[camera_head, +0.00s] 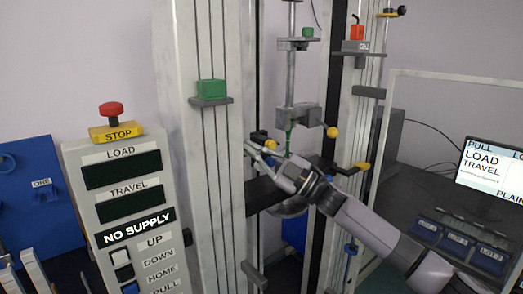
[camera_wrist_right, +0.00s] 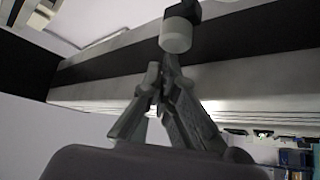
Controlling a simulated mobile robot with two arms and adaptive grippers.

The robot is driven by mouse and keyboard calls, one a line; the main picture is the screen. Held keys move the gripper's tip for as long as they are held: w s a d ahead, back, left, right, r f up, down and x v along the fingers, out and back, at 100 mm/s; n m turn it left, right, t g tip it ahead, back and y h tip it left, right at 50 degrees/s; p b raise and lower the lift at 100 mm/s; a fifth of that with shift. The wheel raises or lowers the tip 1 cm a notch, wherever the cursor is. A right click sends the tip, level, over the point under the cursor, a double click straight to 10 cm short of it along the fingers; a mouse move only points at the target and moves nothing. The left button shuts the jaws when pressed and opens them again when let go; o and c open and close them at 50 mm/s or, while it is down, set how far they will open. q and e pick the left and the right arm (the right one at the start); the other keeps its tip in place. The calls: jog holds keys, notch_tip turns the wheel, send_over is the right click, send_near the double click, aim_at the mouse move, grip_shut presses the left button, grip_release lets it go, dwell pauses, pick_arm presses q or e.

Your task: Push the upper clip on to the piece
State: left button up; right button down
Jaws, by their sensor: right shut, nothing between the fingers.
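The upper clip (camera_head: 302,116) is a grey block on the vertical rod of the test frame, with a yellow ball knob (camera_head: 332,132) on its right. A thin green piece (camera_head: 288,140) stands upright just below it. My right gripper (camera_head: 256,147) is shut and empty, lower left of the clip, near a dark part with a yellow end (camera_head: 270,144). Contact there cannot be told. In the right wrist view the closed fingertips (camera_wrist_right: 165,82) are beneath a pale cylindrical knob (camera_wrist_right: 176,36) on a black mount. The lower clip is mostly hidden by my gripper. My left gripper is not in view.
A control panel (camera_head: 125,200) with a red stop button (camera_head: 109,109) stands at the left. Grey columns (camera_head: 205,140) flank the test space. A screen (camera_head: 490,172) and blue-faced boxes (camera_head: 490,258) are at the right. A blue board (camera_head: 38,195) is far left.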

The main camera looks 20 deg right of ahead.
jog(key=shift+w+d, duration=0.25)
jog(key=shift+d, duration=0.45)
jog(key=shift+w+d, duration=0.25)
jog(key=shift+d, duration=0.45)
jog(key=shift+w+d, duration=0.25)
jog(key=shift+d, duration=0.45)
jog(key=shift+a, duration=0.1)
jog(key=shift+f+b, duration=0.1)
jog(key=shift+b, duration=0.2)
